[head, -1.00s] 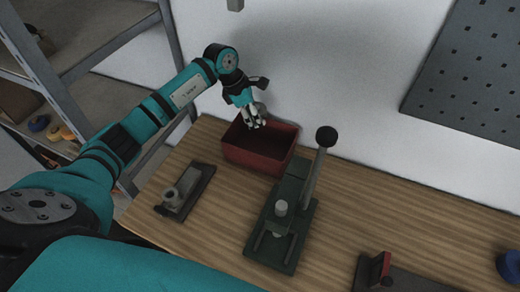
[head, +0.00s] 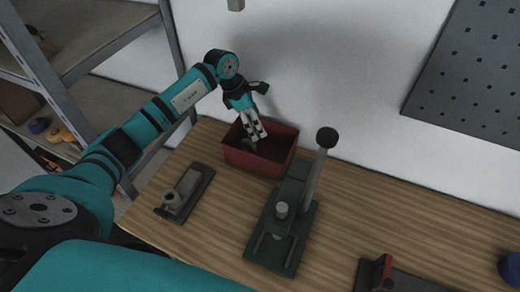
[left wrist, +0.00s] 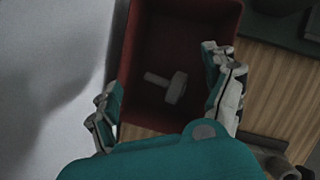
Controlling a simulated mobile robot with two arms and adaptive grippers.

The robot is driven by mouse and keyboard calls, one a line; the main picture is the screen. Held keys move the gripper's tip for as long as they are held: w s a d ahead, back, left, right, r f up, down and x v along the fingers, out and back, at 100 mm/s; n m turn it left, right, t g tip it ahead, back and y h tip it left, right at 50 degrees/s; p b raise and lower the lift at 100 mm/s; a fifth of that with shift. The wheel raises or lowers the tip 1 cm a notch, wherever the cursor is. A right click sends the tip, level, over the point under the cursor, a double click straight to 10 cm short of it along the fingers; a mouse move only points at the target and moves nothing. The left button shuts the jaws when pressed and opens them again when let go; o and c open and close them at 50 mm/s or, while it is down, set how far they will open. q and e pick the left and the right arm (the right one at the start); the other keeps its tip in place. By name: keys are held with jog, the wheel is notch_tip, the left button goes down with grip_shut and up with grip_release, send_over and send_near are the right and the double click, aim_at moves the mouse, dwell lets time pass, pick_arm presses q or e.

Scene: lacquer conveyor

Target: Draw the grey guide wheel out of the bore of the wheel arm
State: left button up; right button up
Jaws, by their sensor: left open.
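The grey guide wheel, a short disc with a stub shaft, lies loose on the floor of the red bin; it shows in the left wrist view (left wrist: 176,88) and as a dark grey shape in the head view (head: 249,146). The wheel arm (head: 181,193), a grey piece with a round boss, sits on a dark plate at the table's left; no wheel is seen in it. My left gripper (head: 258,133) is open over the bin, its fingers (left wrist: 168,97) spread apart with nothing between them. My right gripper is out of view.
The red bin (head: 236,159) stands against the wall. A green press (head: 267,247) with a black-knobbed lever (head: 327,138) stands right of it. A red-handled tool (head: 379,270) and a blue item (head: 511,266) are at the right. The back right of the table is clear.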

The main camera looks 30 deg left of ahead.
pick_arm(q)
jog(key=v, duration=1.2)
